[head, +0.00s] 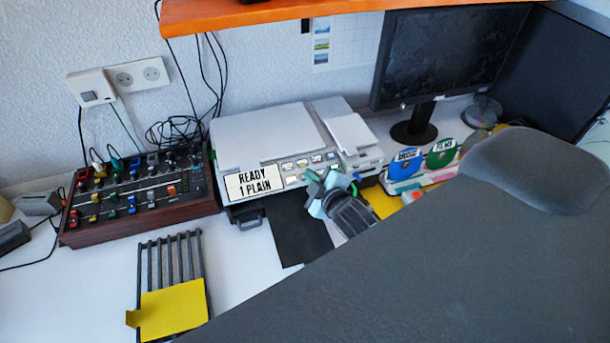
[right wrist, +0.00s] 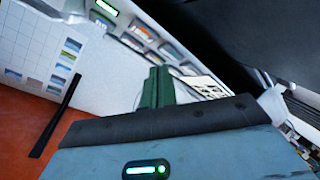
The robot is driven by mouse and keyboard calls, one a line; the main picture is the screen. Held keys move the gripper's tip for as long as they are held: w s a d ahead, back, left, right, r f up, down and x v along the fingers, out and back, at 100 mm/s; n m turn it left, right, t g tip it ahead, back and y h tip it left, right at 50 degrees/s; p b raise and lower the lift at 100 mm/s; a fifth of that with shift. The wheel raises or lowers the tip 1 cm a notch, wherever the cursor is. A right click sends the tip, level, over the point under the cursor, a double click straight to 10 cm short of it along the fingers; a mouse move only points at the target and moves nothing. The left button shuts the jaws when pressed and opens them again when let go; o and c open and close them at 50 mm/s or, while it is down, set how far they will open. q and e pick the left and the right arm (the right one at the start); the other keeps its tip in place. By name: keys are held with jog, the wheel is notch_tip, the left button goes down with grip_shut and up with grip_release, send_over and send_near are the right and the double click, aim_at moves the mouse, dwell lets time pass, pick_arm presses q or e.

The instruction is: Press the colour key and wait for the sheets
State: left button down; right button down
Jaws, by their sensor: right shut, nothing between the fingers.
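The white printer (head: 262,136) stands at the back middle of the desk. Its display (head: 253,183) reads "READY 1 PLAIN". A row of small keys (head: 310,160) is on the sloping front panel, right of the display; key-like patches (right wrist: 150,42) also show in the right wrist view. My right gripper (head: 315,179) is at this panel, just below the keys. Its green fingers (right wrist: 155,88) are shut and empty. I cannot tell whether they touch a key or which key is the colour key. A dark tray or mat (head: 300,240) lies in front of the printer, with no sheet visible on it. My left gripper is out of view.
A control box with coloured knobs (head: 140,200) stands left of the printer. A slatted rack (head: 172,262) with a yellow piece is in front. The monitor (head: 450,55) and disc stands (head: 405,165) are at right. A large dark grey shape covers the lower right.

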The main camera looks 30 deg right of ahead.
jog(key=shift+r, duration=0.1)
dwell(0.6)
dwell(0.4)
dwell(0.3)
dwell(0.4)
jog(key=shift+w+f, duration=0.1)
jog(key=shift+f, duration=0.1)
jog(key=shift+f, duration=0.1)
jog(key=shift+w+f, duration=0.1)
jog(key=shift+w, duration=0.05)
dwell(0.4)
